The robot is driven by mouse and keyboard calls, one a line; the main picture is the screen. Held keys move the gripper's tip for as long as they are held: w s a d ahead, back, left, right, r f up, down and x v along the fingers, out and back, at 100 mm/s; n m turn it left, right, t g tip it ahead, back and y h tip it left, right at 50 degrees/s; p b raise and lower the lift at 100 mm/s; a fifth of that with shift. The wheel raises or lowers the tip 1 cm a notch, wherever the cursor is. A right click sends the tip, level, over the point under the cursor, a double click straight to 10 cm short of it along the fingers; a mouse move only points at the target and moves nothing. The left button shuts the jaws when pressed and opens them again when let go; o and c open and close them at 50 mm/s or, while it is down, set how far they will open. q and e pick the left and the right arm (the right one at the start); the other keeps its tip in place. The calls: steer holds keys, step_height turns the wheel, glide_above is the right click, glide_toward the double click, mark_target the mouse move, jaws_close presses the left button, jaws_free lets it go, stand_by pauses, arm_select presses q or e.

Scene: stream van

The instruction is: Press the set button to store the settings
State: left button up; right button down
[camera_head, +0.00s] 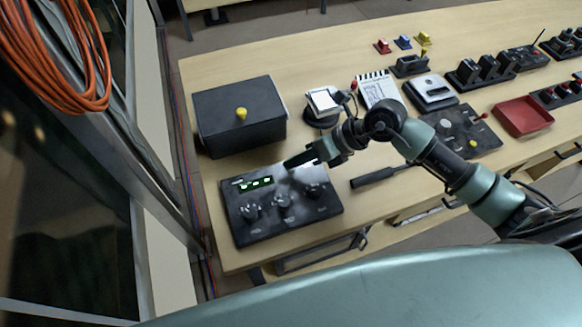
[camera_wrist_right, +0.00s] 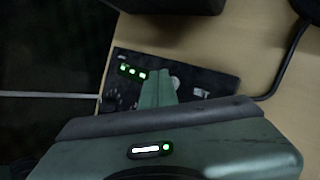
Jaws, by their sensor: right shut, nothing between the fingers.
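My right gripper (camera_head: 288,165) is shut and empty, held over the panel's far edge to the right of the display. In the right wrist view the shut fingers (camera_wrist_right: 158,90) point at the panel (camera_wrist_right: 205,88), with the lit display (camera_wrist_right: 132,71) to their left. The fingers cover part of the panel, and I cannot make out the set button. I cannot tell whether the fingertips touch the panel. My left gripper is not in view.
A black box with a yellow knob (camera_head: 240,113) stands behind the panel. A small device with a white screen (camera_head: 323,101), a notepad (camera_head: 378,90) and a dark-handled tool (camera_head: 378,177) lie nearby. A red tray (camera_head: 523,116) sits farther right. Orange cable (camera_head: 58,50) hangs at the left.

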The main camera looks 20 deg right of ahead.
steer(key=shift+f+b, duration=0.35)
steer(key=shift+f, duration=0.1)
stand_by(0.3)
steer(key=shift+r, duration=0.1)
steer(key=shift+r+p, duration=0.65)
steer(key=shift+r, duration=0.1)
step_height(320, 180, up, 5)
steer(key=p, duration=0.3)
steer(key=shift+p, duration=0.3)
stand_by(0.8)
